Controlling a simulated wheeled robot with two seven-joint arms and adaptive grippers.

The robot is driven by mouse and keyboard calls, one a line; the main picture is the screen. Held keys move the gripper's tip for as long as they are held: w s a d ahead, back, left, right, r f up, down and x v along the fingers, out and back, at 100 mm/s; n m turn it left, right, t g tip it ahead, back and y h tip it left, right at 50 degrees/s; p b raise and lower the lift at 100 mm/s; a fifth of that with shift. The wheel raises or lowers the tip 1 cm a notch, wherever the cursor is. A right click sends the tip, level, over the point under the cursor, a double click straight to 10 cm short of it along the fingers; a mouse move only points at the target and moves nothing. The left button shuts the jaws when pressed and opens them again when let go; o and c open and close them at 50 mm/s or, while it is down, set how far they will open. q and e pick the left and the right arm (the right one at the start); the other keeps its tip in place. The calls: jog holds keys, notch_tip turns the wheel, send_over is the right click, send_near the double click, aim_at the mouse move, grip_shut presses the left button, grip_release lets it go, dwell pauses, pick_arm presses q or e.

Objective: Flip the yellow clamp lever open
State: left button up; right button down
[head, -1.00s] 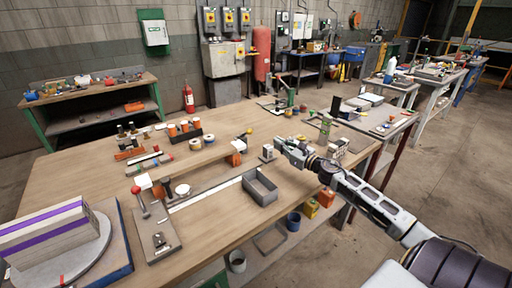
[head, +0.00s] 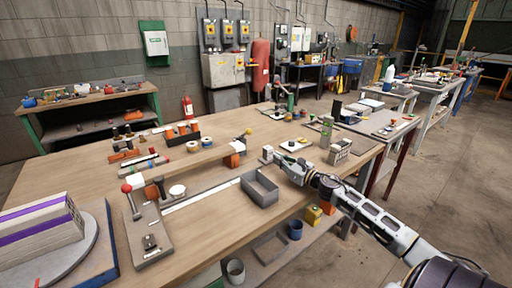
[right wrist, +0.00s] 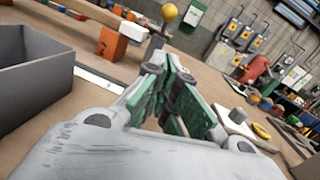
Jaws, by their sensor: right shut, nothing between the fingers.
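A yellow ball knob (head: 248,131), which looks like the end of the yellow clamp lever, shows at the far middle of the wooden workbench. The yellow knob also shows near the top of the right wrist view (right wrist: 170,13). The lever's shaft and base are too small to make out. My right gripper (head: 282,160) is over the bench's right part, nearer to the camera than the knob and apart from it. In the right wrist view its green-padded fingers (right wrist: 168,66) are shut and empty. My left gripper is not in view.
A grey open bin (head: 262,188) stands left of my right gripper. A red-knobbed lever (head: 126,188) and an orange block (head: 236,160) are farther left.

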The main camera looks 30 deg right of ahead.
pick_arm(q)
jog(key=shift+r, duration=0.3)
pick_arm(e)
jog(key=shift+f, duration=0.15)
jog(key=shift+w, duration=0.15)
